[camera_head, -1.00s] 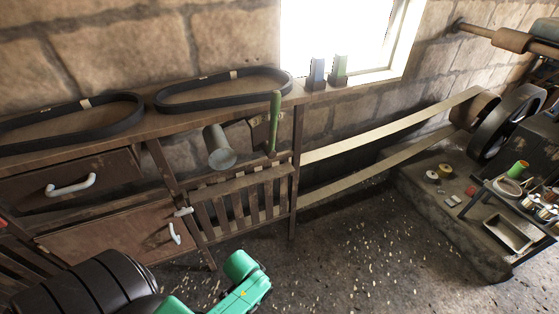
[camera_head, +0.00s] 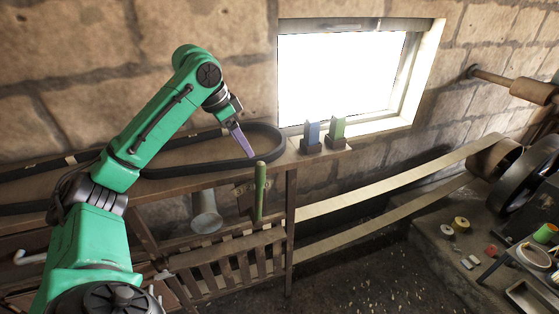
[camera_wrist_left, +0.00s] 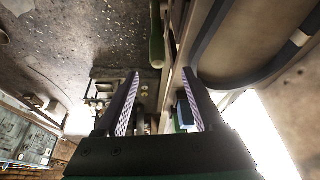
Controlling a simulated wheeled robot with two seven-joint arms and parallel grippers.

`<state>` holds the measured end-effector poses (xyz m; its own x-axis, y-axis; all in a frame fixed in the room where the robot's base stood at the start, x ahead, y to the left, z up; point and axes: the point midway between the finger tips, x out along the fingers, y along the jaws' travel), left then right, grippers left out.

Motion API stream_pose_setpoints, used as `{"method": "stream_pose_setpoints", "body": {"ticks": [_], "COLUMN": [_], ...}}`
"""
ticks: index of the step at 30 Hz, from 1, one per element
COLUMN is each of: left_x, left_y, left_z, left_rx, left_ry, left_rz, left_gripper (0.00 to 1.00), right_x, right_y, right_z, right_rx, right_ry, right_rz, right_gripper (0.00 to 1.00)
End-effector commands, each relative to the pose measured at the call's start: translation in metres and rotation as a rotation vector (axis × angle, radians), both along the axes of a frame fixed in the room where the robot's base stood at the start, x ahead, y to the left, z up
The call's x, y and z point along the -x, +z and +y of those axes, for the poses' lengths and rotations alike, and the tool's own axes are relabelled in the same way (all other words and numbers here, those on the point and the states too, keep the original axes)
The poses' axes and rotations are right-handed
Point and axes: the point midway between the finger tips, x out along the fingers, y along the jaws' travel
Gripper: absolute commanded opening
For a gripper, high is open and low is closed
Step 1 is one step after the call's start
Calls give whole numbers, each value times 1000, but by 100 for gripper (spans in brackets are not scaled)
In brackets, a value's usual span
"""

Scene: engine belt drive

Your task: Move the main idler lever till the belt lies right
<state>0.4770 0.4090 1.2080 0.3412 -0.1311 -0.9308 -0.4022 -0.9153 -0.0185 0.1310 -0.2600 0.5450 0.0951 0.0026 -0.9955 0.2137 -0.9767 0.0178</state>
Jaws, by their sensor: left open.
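An upright lever with a green grip (camera_head: 260,190) stands at the front of the wooden bench, right of a grey metal cone; I take it as the idler lever. Its green grip also shows in the left wrist view (camera_wrist_left: 157,38). A pale flat belt (camera_head: 390,192) runs in two strands from behind the bench to a pulley (camera_head: 494,158) at the right; its bench end is hidden. My left gripper (camera_head: 246,152) is open and empty, its purple fingers just above and left of the grip, apart from it. In the left wrist view the gripper (camera_wrist_left: 161,75) has nothing between its fingers.
A black belt loop (camera_head: 205,166) lies on the bench top behind the gripper. The grey cone (camera_head: 206,215) is left of the lever. Slats (camera_head: 228,262) are below.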

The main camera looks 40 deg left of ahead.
Motion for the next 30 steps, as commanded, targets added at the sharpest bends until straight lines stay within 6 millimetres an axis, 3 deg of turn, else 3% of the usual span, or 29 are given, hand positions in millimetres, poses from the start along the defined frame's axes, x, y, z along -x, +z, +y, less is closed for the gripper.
{"method": "stream_pose_setpoints", "body": {"ticks": [2, 5, 12, 15, 19, 24, 30], "left_x": [1, -3, -24, -33, -43, -48, -48], "left_y": [3, -9, -64, -88, -113, -129, -130], "left_z": [2, 0, -9, -13, -17, -18, -18], "left_rx": [5, 7, 9, 11, 9, 6, 6], "left_ry": [4, 2, 2, 1, 1, 2, 2], "left_rz": [-3, 0, 3, 1, -1, -5, -5], "left_gripper": [69, 69, 69, 69, 69, 69, 69], "right_x": [-13, -21, 32, 40, 22, -9, 4], "right_y": [0, 1, 4, 10, 16, 21, 19], "right_z": [2, 4, 1, 1, 2, 4, 1], "right_rx": [-3, -6, 0, 1, -1, -5, -2], "right_ry": [-1, -1, -3, -3, -2, -1, -1], "right_rz": [-20, -33, 53, 65, 36, -15, 6], "right_gripper": [0, 0, 0, 0, 0, 0, 0]}}
